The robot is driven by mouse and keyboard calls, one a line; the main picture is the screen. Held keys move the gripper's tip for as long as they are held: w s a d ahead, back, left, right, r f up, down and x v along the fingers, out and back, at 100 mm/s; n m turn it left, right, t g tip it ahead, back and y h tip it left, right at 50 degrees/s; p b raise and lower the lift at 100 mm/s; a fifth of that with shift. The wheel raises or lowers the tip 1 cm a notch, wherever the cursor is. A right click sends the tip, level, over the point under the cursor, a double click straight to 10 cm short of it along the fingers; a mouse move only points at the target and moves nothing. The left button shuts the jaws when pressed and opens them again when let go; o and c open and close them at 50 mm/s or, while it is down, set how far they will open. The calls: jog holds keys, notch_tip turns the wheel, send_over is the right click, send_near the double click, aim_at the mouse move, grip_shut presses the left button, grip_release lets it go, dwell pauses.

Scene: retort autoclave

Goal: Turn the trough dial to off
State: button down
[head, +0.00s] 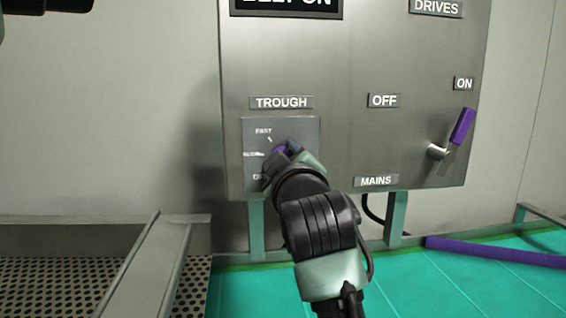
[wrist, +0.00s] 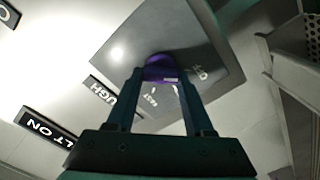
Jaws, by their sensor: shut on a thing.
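The trough dial (head: 279,150) is a small purple knob on a square grey plate (head: 303,128) under the TROUGH label (head: 282,102). My gripper (head: 285,156) is in front of it and covers most of it in the head view. In the wrist view the purple dial (wrist: 160,68) sits between the two fingertips of my gripper (wrist: 160,80), which is shut on it. FAST is readable at the plate's top. The marks below it on the left are partly hidden or blurred. The dial's exact setting cannot be told.
The panel (head: 340,150) also carries a MAINS lever (head: 462,126) with a purple handle, tilted up toward ON. A purple bar (head: 495,252) lies on the green tiled floor (head: 440,290) at right. A metal rail (head: 150,262) and perforated grating (head: 90,285) are at lower left.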

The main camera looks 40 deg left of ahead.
dwell(0.4)
jog(key=shift+c, duration=1.4)
grip_release()
jog(key=b+v, duration=0.3)
jog(key=v, duration=1)
